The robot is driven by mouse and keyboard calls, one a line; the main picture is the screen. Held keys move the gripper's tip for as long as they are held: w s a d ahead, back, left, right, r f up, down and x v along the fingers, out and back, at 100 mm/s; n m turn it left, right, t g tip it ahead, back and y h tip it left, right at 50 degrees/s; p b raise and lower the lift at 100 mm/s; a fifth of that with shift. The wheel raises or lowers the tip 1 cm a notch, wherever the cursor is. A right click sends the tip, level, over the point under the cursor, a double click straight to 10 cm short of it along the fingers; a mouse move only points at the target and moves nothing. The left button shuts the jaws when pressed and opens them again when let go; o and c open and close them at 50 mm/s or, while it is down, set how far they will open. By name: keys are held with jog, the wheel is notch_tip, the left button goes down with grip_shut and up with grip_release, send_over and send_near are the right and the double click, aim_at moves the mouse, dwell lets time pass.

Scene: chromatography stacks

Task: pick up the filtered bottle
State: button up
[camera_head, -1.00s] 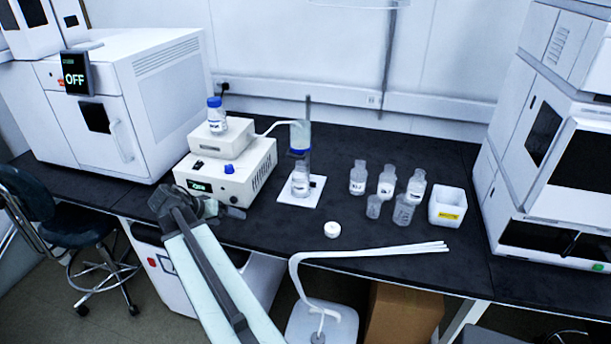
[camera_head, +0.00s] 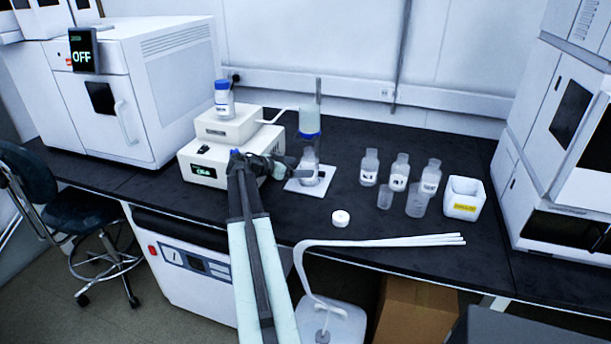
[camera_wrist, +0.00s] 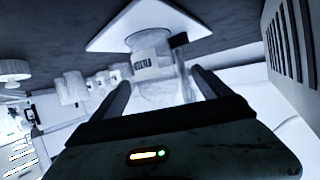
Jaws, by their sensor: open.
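A clear bottle with a white label (camera_head: 309,171) stands on a white base plate (camera_head: 322,186), below a blue-collared filter funnel (camera_head: 309,122). I take it for the filtered bottle; its label is too small to read surely. In the wrist view the bottle (camera_wrist: 152,65) appears upside down, beyond and between my two fingers. My gripper (camera_head: 297,168) is open, just left of the bottle in the head view. In the wrist view my gripper (camera_wrist: 160,85) has a finger on each side of the bottle's line. Whether a finger touches it cannot be told.
The pump box (camera_head: 225,158) stands close left of my gripper, with a blue-capped bottle (camera_head: 224,98) on top. Several clear bottles, including one (camera_head: 398,172), and a white bin (camera_head: 463,198) stand to the right. A white cap (camera_head: 340,218) lies in front on the black bench.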

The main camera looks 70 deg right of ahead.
aim_at(301, 167)
jog(key=shift+b+x, duration=0.5)
jog(key=shift+x, duration=1)
jog(key=b+x, duration=0.1)
jog(key=x, duration=0.2)
jog(key=b+x, duration=0.1)
jog(key=x, duration=0.1)
jog(key=shift+s+a+f+b, duration=0.25)
jog(key=shift+a+f+b, duration=0.05)
jog(key=shift+a, duration=0.05)
jog(key=shift+s+d, duration=0.1)
jog(key=shift+d, duration=0.1)
jog(key=shift+r, duration=0.1)
jog(key=shift+c, duration=0.3)
jog(key=c, duration=1.8)
jog(key=shift+o, duration=0.2)
jog(key=shift+r+p, duration=0.5)
jog(key=shift+p, duration=0.15)
notch_tip(301, 167, up, 4)
jog(key=p, duration=0.3)
jog(key=shift+f, duration=0.25)
jog(key=w+a, duration=0.2)
jog(key=a, duration=0.5)
jog(key=w+a, duration=0.3)
jog(key=a, duration=0.5)
jog(key=shift+w+r+p, duration=0.25)
jog(key=shift+w+p, duration=0.05)
jog(key=shift+p, duration=0.15)
